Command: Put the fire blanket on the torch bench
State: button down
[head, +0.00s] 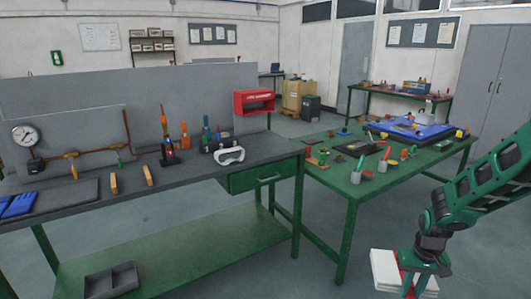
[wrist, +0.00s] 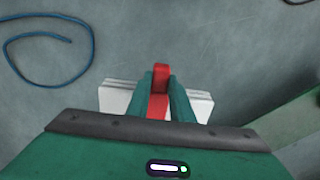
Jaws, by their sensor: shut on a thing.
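The fire blanket (head: 386,270) is a white folded pack with red straps, low at the lower right of the head view. My gripper (head: 412,280) is shut on its red strap and holds it above the floor, apart from the benches. In the wrist view the red strap lies between the fingers of my gripper (wrist: 160,92), and white layers of the fire blanket (wrist: 115,97) stick out on both sides. The bench that looks like the torch bench (head: 215,165) has a dark top and green frame, left of my gripper, with upright torches on it.
On that bench are a pressure gauge (head: 26,137) with copper pipe, white goggles (head: 229,156) and blue gloves (head: 17,205). A red box (head: 254,101) is on the grey partition. A green table (head: 340,190) with tools stands between my arm and the bench. A blue hose (wrist: 50,40) lies on the floor.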

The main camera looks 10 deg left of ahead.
aim_at(273, 146)
jog(key=u, duration=0.9)
jog(key=i, duration=1)
